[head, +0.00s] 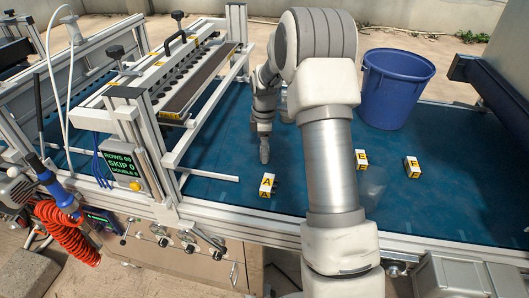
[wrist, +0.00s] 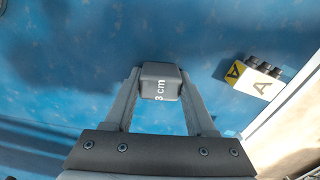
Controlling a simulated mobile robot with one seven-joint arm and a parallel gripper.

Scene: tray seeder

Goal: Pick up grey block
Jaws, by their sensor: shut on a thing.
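The grey block (wrist: 160,72), marked "3 cm", is between the two fingers of my gripper (wrist: 162,82) in the wrist view. Both fingertips touch its sides, and the gripper is shut on it. Blue table surface shows around it; I cannot tell whether the block is on the surface or above it. In the head view my gripper (head: 264,152) is low over the blue table, left of my arm. The block cannot be made out there.
The block marked A (head: 267,185) stands near my gripper; it also shows in the wrist view (wrist: 257,80). Blocks marked E (head: 361,160) and F (head: 413,167) stand to the right. A blue bucket (head: 394,90) is behind them. The metal seeder frame (head: 232,90) stands left.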

